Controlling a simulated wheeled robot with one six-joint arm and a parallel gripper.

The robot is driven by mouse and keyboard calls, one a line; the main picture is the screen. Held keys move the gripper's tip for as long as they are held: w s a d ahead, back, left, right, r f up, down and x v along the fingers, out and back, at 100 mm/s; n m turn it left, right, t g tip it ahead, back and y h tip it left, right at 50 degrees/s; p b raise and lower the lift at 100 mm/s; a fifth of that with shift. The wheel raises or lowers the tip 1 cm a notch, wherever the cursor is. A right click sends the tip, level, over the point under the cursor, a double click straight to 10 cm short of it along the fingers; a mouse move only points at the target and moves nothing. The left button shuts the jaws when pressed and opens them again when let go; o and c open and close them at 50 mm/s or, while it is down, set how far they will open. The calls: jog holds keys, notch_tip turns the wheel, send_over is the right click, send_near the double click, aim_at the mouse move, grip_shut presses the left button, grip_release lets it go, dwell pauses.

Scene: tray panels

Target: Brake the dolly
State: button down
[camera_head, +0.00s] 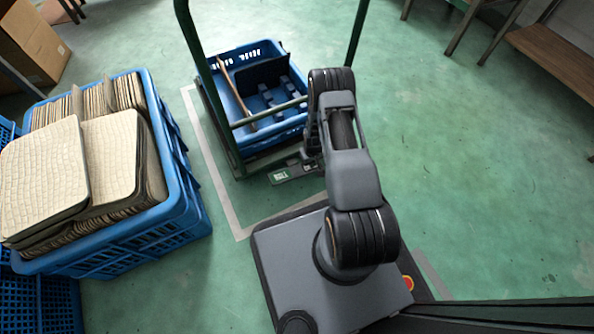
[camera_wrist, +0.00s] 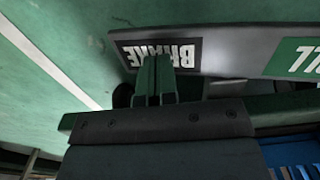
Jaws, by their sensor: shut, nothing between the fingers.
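The dolly has a green frame (camera_head: 193,40) and carries a blue crate (camera_head: 291,124). At its near end is a grey pedal plate (camera_wrist: 228,50), with a white-on-dark BRAKE label (camera_wrist: 133,54) and a green label (camera_wrist: 294,58) cut off by the picture's edge. In the head view my arm mostly hides the gripper.
A blue crate (camera_head: 182,212) with stacked tan panels (camera_head: 110,150) stands at the left. A cardboard box (camera_head: 30,45) is at the far left and a wooden bench (camera_head: 550,55) at the upper right. Green floor to the right is clear.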

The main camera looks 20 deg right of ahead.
notch_tip(320, 180, up, 7)
jog(key=p, duration=0.5)
dwell(0.8)
